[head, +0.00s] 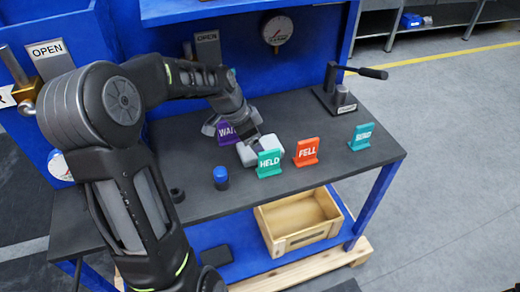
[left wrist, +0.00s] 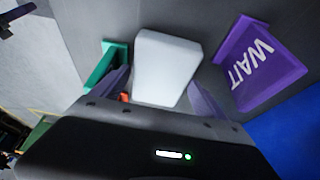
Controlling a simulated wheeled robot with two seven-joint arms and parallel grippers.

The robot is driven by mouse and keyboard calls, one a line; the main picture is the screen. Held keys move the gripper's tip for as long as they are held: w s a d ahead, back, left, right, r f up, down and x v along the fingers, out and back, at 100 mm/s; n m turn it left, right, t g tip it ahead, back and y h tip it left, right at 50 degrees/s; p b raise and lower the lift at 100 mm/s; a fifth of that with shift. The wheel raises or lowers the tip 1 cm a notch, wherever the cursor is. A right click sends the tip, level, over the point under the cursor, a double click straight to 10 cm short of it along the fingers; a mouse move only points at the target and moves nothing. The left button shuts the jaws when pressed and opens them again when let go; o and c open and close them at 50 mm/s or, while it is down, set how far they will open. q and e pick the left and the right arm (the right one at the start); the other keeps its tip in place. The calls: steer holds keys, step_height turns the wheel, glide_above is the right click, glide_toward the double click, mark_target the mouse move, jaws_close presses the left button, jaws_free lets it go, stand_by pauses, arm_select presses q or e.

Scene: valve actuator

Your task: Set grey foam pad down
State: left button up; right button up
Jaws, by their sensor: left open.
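A pale grey foam pad (head: 262,149) lies on the dark bench top, behind the green HELD sign (head: 269,163). In the left wrist view the pad (left wrist: 165,67) sits between the two fingers of my left gripper (left wrist: 160,92), which is open. In the head view the left gripper (head: 246,148) is low over the bench at the pad's left end, partly hidden by its own wrist. I cannot tell whether a finger touches the pad. My right gripper is not in view.
The purple WAIT sign (head: 227,133) stands close behind the gripper. A red FELL sign (head: 306,152) and a teal sign (head: 360,137) stand to the right. A blue-capped cylinder (head: 221,177) stands left of the pad. A black lever press (head: 340,98) is at the back right. A wooden crate (head: 299,222) sits below.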

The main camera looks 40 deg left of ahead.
arm_select(q)
steer(key=shift+c, duration=0.4)
steer(key=c, duration=1.2)
steer(key=shift+o, duration=0.2)
steer(key=shift+r, duration=0.1)
steer(key=shift+r, duration=0.45)
step_height(320, 180, up, 6)
steer(key=shift+f+b, duration=0.15)
steer(key=shift+b, duration=0.15)
steer(key=s+a+b, duration=0.3)
steer(key=s+a, duration=0.7)
steer(key=s, duration=0.4)
steer(key=shift+s, duration=0.4)
steer(key=shift+a, duration=0.1)
